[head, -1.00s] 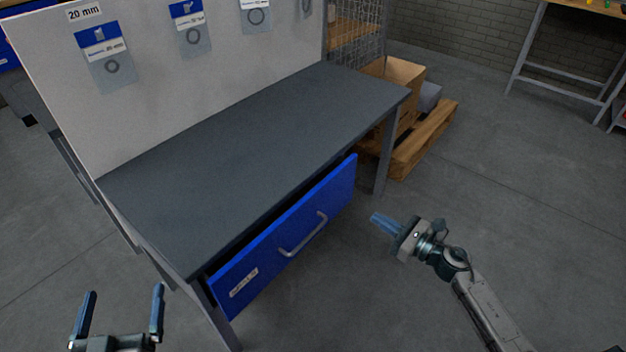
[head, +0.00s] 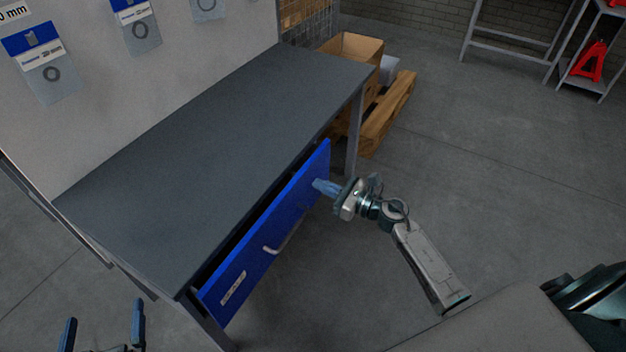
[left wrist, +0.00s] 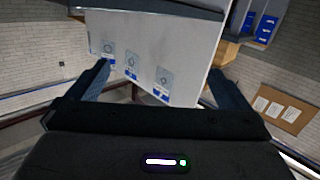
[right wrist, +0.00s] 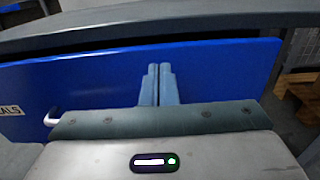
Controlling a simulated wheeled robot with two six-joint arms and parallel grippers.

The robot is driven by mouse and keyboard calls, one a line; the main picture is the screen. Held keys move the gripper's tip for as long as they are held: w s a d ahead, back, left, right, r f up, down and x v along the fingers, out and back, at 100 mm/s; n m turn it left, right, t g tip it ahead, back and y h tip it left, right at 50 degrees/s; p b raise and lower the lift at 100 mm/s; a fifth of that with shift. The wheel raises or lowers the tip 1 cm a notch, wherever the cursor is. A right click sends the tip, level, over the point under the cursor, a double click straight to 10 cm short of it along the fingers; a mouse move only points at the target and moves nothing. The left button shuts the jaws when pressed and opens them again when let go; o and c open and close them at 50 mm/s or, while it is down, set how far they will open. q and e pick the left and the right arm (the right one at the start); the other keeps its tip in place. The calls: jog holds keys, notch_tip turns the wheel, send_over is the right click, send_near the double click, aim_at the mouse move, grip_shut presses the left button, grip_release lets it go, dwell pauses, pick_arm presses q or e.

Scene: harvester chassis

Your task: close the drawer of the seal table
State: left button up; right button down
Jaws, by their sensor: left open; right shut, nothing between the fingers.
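The seal table (head: 190,140) has a dark grey top. Its blue drawer (head: 240,268) stands partly out, with a dark gap between the drawer front and the table edge. The drawer has a grey bar handle (head: 272,249) and a white label. My right gripper (head: 318,185) is shut and empty, its fingertips at the drawer front near the far end, to the right of the handle. In the right wrist view its fingers (right wrist: 158,75) point at the blue front (right wrist: 90,85); I cannot tell for certain whether they touch. My left gripper (head: 102,325) is open and empty, left of the table's near corner.
A white back panel (head: 180,60) with hanging seal packets stands behind the table top. A cardboard box (head: 352,46) and a wooden pallet (head: 388,115) lie beyond the table's far leg.

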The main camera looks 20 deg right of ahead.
aim_at(303, 178)
pick_arm(q)
jog(key=shift+s+f+g, duration=0.25)
jog(key=shift+f+g, duration=0.15)
jog(key=shift+f, duration=0.3)
pick_arm(e)
jog(key=shift+x, duration=1.55)
